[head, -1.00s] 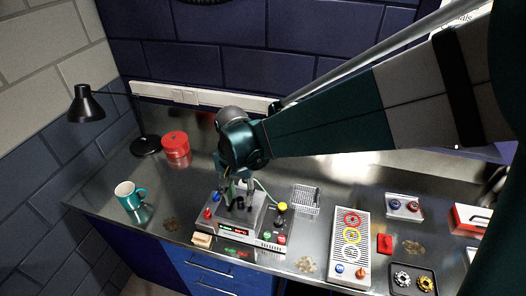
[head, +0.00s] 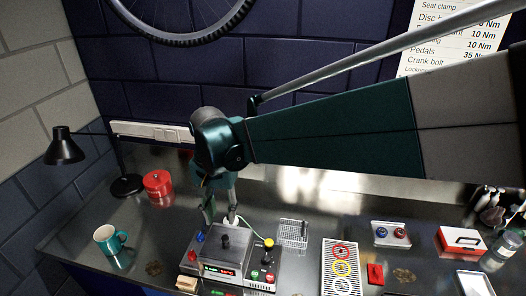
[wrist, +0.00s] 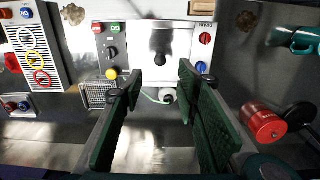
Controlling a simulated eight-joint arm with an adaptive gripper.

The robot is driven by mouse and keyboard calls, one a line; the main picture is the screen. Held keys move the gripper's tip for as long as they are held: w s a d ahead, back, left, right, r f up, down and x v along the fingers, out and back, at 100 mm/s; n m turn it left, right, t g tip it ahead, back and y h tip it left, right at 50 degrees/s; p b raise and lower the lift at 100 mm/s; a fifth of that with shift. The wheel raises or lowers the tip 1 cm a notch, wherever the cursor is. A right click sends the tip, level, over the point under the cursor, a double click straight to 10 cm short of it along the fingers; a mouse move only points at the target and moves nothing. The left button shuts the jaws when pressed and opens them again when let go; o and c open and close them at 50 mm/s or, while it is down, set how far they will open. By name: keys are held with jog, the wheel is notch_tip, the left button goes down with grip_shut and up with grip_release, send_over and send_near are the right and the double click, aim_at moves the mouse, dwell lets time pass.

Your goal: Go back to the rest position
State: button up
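My gripper (head: 222,218) is raised at the back of the grey bench device, with its fingers pointing down. In the wrist view my gripper (wrist: 158,88) shows its two green-padded fingers spread apart, with nothing held between them. The grey device (head: 226,268) carries a black knob on top, a lit red display, and red, blue, yellow and green controls. It also shows in the wrist view (wrist: 182,50), beyond the fingertips.
A red tin (head: 158,185), a black lamp (head: 64,148) and a teal-and-white mug (head: 108,239) stand on the left. A wire basket (head: 293,231), a panel with coloured rings (head: 341,268), a small knob tray (head: 391,234) and a red-and-white box (head: 461,240) are on the right.

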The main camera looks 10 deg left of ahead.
dwell(0.3)
jog(key=d+r+t+y+b, duration=0.1)
jog(key=d+r+t+b, duration=0.2)
jog(key=d, duration=2.2)
jog(key=s+d+f+t+b, duration=0.2)
jog(key=s+d+f, duration=0.1)
jog(key=d, duration=0.7)
jog(key=s+d+f+t+h+b, duration=0.1)
jog(key=s+d, duration=0.4)
jog(key=d, duration=0.6)
notch_tip(320, 180, down, 2)
jog(key=shift+s+f+t+b, duration=0.1)
jog(key=shift+s+t+b, duration=0.2)
jog(key=shift+t+b, duration=0.4)
